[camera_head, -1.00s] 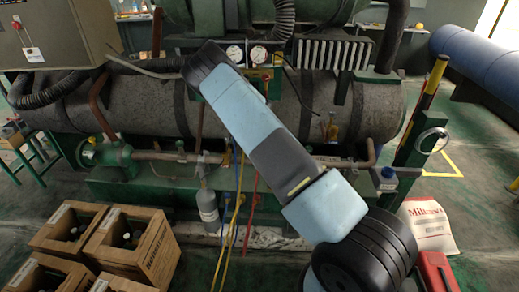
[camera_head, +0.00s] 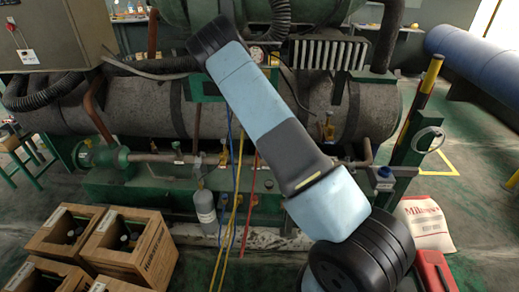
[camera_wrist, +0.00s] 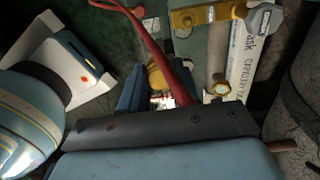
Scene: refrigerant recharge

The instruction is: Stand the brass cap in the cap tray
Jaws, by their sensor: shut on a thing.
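In the wrist view my gripper (camera_wrist: 160,84) has two blue fingers closed on a rounded brass cap (camera_wrist: 157,77). Only part of the cap shows between the fingers; the wrist housing and a red hose partly cover this area. In the head view my arm hides the gripper and the cap. I cannot pick out the cap tray with certainty in either view.
In the wrist view a red hose (camera_wrist: 150,38) runs close to the fingers. A brass valve (camera_wrist: 210,15) and a brass fitting (camera_wrist: 219,84) are at the right.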

